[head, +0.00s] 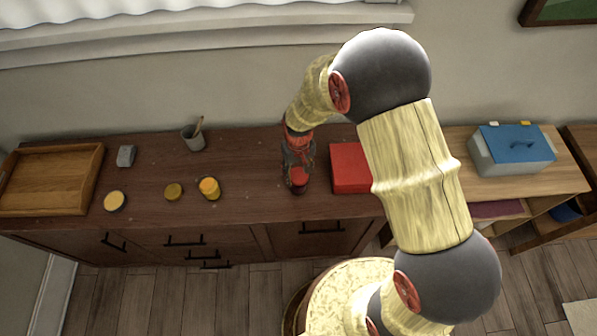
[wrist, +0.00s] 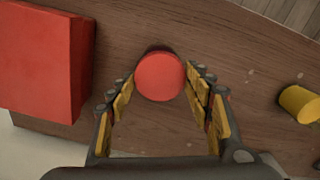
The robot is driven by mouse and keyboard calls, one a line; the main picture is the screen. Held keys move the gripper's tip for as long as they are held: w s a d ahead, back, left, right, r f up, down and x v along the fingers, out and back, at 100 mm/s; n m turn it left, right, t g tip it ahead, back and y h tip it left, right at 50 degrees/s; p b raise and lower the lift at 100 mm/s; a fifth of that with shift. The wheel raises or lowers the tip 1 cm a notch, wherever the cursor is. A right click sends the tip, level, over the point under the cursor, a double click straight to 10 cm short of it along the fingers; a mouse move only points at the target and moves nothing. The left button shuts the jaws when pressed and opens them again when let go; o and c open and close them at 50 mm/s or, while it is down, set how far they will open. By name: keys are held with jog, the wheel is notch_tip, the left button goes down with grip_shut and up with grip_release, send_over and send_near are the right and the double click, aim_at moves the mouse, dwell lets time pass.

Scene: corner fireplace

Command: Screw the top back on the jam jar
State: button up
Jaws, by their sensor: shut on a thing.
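A red round top (wrist: 160,76) is between the fingers of my gripper (wrist: 160,88) in the wrist view, seen from straight above. My gripper is shut on its sides. In the head view my gripper (head: 297,172) points down over the cabinet top, with the red top (head: 299,177) at its fingertips. A dark part shows just below the red, near the cabinet's front edge. I cannot tell whether this is the jam jar's body, or how the top sits on it.
A red box (head: 350,168) stands close to the right of my gripper. A blue-lidded box (head: 513,150) stands far right.

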jog(key=shift+s+f, duration=0.1)
jog(key=shift+m, duration=2.2)
jog(key=o, duration=1.3)
jog(key=shift+r+p, duration=2.05)
jog(key=shift+r, duration=1.05)
